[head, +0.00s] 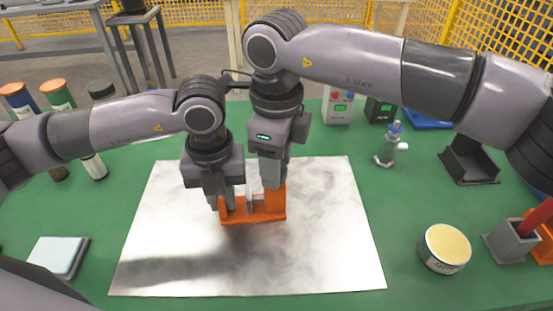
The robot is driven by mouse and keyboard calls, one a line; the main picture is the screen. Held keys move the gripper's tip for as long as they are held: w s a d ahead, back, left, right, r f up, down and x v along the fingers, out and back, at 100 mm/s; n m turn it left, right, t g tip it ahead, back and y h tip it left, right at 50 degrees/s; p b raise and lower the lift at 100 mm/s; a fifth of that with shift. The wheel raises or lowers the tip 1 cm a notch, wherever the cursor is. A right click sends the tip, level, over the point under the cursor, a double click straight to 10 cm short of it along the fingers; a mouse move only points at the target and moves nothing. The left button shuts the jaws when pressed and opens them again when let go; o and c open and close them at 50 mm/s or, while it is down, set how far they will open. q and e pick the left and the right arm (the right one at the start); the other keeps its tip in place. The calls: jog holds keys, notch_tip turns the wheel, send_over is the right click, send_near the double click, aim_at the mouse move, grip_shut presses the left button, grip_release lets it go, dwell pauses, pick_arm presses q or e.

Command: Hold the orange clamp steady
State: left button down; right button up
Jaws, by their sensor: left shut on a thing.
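The orange clamp (253,216) stands on the pale metal sheet (330,250) near the middle of the head view. My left gripper (222,205) points down at the clamp's left upright and is shut on it. My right gripper (268,187) comes down just to the right, at the clamp's right upright. Its fingers are partly hidden by its own body and the clamp, so I cannot tell whether they are open or shut. A pale upright piece shows between the clamp's two uprights.
The green table has a round tin (445,249) at the right, a grey holder (511,243) beside it, and a small valve-like fitting (389,146) behind. A white pad (58,256) lies at the left. The sheet's front is clear.

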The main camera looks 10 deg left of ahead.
jog(key=shift+o, duration=1.2)
notch_tip(320, 180, up, 12)
jog(key=shift+c, duration=1.4)
notch_tip(320, 180, down, 12)
jog(key=m, duration=1.5)
jog(key=shift+a+f, duration=0.1)
jog(key=shift+a, duration=0.05)
